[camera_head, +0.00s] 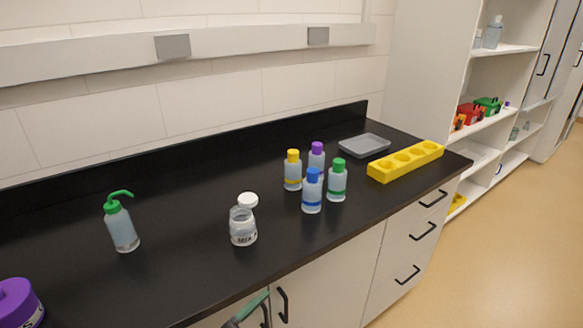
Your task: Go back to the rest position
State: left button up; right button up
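A grey and teal piece (246,311), apparently the tip of my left gripper, shows at the bottom edge in front of the white cabinet doors. It is below the counter top and apart from the bottles. Most of it is cut off, so I cannot tell whether it is open or shut. My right gripper is not in view. On the black counter (185,215), a clear jar marked MIX (243,231) stands upright, with a white cap (248,200) just behind its mouth. Bottles with yellow (293,171), purple (317,158), blue (312,191) and green (338,181) caps stand close together.
A green-topped wash bottle (121,228) stands at the left. A purple-lidded container (17,303) is cut off at the lower left. A grey tray (364,146) and a yellow rack with round holes (406,161) lie at the right. The counter's front edge and drawer handles are close.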

pick_arm(q)
jog(key=s+a+f+n+t+y, duration=0.1)
jog(key=s+a+f+n+y, duration=0.35)
jog(key=f+y, duration=0.2)
jog(key=s+a+f+n+y, duration=0.35)
jog(key=a+f+y, duration=0.2)
jog(key=f, duration=0.25)
jog(key=s+a+f+n+g+y, duration=0.1)
jog(key=s+a+f+g, duration=0.2)
jog(key=s+f, duration=0.2)
jog(key=s+a+f+n+g+y, duration=0.1)
jog(key=s+a+f+g, duration=0.2)
jog(key=s, duration=0.7)
notch_tip(320, 180, down, 2)
jog(key=shift+s+a+f+n+y+p, duration=0.15)
jog(key=shift+a+n+y+p, duration=0.2)
jog(key=shift+a, duration=0.2)
